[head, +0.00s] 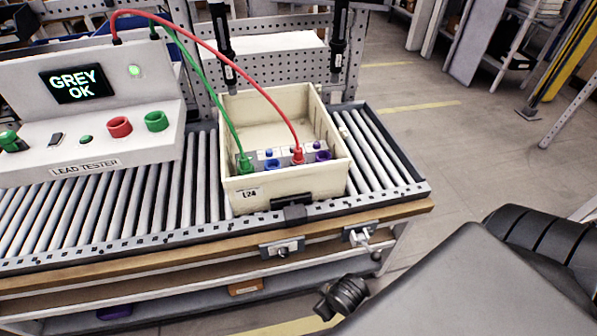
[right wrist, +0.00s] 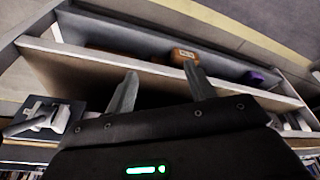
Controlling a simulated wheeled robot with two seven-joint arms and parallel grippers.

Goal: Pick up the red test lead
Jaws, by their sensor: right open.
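The red test lead (head: 238,75) runs from the top of the lead tester (head: 85,105) in an arc down into the cream crate (head: 286,185). Its red plug (head: 297,155) sits at a terminal block inside the crate. A green lead (head: 205,92) runs beside it to a green plug (head: 245,165) at the left end of the block. The tester screen reads "GREY OK" and a green lamp is lit. My right gripper (right wrist: 165,82) is open and empty in the right wrist view, facing the shelves under the bench. My left gripper is not in view.
The crate stands on a roller conveyor (head: 385,160) with a clamp at its front edge. Black tools (head: 339,40) hang above the crate's back side. Open floor (head: 440,120) lies to the right. An orange bin (right wrist: 185,57) stands on the lower shelf.

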